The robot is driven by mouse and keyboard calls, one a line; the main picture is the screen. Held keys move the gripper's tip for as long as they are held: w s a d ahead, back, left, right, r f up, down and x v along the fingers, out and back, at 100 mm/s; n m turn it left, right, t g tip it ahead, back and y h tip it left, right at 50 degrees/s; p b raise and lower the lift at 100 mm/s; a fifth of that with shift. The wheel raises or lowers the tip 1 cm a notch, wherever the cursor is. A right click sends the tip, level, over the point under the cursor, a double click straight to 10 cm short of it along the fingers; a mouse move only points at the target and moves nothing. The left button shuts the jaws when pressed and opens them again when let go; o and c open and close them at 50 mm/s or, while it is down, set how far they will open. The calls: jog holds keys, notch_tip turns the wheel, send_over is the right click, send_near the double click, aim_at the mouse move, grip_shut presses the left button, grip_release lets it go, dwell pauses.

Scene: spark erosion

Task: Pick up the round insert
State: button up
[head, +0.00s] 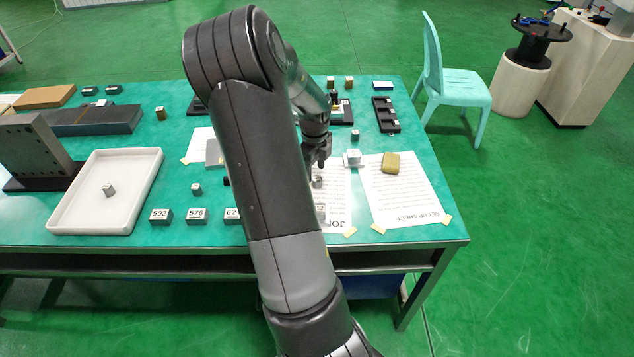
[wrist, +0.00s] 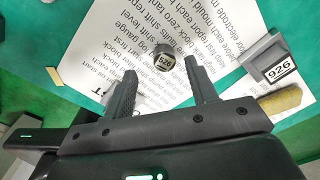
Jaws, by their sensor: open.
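The jaws are open and empty, one finger to each side, with no visible contact. In the head view my gripper (head: 317,155) is over the table, right beside the small grey insert (head: 317,181). My arm hides part of the sheet and table there.
A grey block marked 926 (wrist: 272,68) and a yellowish block (head: 391,163) stand to the right. Number blocks such as 502 (head: 160,216) line the front. A white tray (head: 70,213) holds another small piece (head: 109,190). A chair (head: 455,92) stands beyond the table.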

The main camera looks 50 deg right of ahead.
aim_at(317, 178)
jog(key=f, duration=0.4)
jog(key=shift+s+d+f, duration=0.15)
jog(key=shift+d+f, duration=0.1)
jog(key=shift+d, duration=0.05)
jog(key=shift+c, duration=0.5)
grip_shut()
